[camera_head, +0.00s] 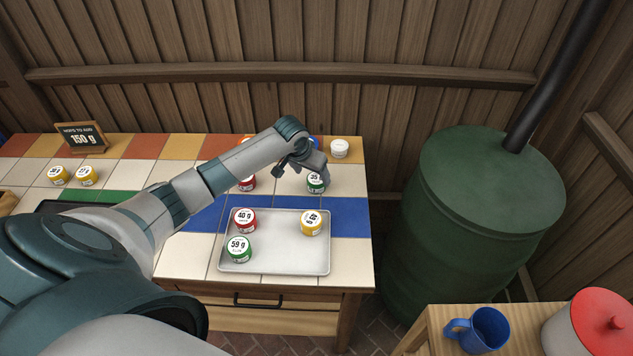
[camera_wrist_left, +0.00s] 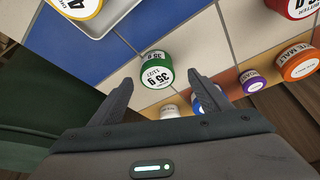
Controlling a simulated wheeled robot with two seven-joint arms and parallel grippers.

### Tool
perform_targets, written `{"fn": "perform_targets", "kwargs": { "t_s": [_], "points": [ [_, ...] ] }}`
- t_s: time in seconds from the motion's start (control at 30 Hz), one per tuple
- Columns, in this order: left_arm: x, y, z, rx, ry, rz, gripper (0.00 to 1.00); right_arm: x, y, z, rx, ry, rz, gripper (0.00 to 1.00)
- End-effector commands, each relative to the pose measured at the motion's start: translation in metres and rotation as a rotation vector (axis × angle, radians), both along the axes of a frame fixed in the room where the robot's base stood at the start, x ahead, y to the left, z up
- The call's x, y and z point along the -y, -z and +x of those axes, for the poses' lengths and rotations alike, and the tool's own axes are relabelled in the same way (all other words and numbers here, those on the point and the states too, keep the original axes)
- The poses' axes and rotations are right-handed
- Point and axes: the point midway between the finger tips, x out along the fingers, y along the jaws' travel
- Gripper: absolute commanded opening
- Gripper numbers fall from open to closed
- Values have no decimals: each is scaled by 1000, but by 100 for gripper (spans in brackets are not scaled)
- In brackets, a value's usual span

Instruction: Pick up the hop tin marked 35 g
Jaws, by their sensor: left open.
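The green hop tin marked 35 g (camera_head: 316,186) stands on the tiled table, behind the metal tray. In the left wrist view the same tin (camera_wrist_left: 156,71) is upright, just ahead of the fingertips and centred between them. My left gripper (camera_head: 304,164) reaches over the table at the tin, partly covering it from above. In the left wrist view its two fingers (camera_wrist_left: 160,85) are apart with nothing between them. My right gripper is in neither view.
The tray (camera_head: 275,258) holds tins marked 40 g (camera_head: 244,220), 59 g (camera_head: 239,249) and a yellow one (camera_head: 311,223). A red tin (camera_head: 247,184) and a white tin (camera_head: 339,148) stand nearby. A sign (camera_head: 82,138) reads 150 g. A green barrel (camera_head: 480,220) stands right of the table.

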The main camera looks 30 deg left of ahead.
Motion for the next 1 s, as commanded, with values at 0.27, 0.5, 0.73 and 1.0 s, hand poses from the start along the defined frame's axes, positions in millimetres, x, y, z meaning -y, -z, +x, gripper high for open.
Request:
{"fn": "perform_targets", "kwargs": {
  "t_s": [0.27, 0.5, 0.73, 1.0],
  "points": [
    [0, 0, 0, 0, 0, 0, 71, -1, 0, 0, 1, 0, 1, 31],
    [2, 6, 4, -1, -1, -1, 71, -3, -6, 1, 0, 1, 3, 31],
    [5, 25, 15, -3, -1, -1, 71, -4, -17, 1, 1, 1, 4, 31],
    [4, 45, 23, 0, 0, 0, 71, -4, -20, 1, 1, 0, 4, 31]
  ]
}}
